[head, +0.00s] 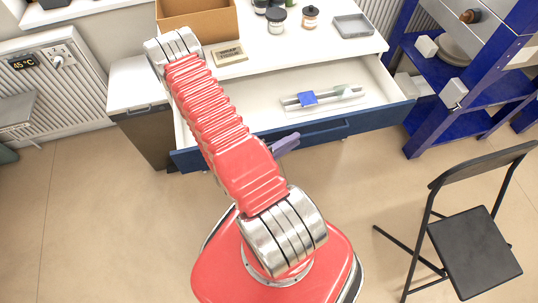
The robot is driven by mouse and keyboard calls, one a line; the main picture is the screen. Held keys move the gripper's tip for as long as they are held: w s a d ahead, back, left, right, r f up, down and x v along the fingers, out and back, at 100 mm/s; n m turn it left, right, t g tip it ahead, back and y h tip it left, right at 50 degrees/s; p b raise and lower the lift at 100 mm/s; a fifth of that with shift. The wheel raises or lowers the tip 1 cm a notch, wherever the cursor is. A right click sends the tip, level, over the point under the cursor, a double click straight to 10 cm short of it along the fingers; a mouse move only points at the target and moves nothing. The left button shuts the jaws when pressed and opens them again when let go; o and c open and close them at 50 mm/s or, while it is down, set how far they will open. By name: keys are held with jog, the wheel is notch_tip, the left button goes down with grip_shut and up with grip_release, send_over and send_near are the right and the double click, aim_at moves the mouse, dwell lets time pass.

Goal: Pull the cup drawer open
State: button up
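A wide drawer with a dark blue front (385,118) stands pulled out from under the white worktop. Its white interior shows, with a pale tray (347,101) holding rods and a blue piece (308,97). I see no cups in it; its left part is hidden behind my red arm. A purple-grey part (286,144), which looks like part of my gripper, sticks out from behind my arm at the drawer front. Its fingertips are hidden, so whether it is open or touches the drawer handle cannot be told.
A bin (140,125) stands close to the drawer's left end. A blue shelf rack (425,125) stands by its right end. A black folding chair (470,250) is at the lower right. A cardboard box (222,25) and jars (276,18) stand on the worktop. Floor before the drawer is clear.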

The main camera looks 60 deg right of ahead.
jog(key=v, duration=1)
dwell(0.3)
jog(key=shift+a, duration=0.15)
dwell(0.6)
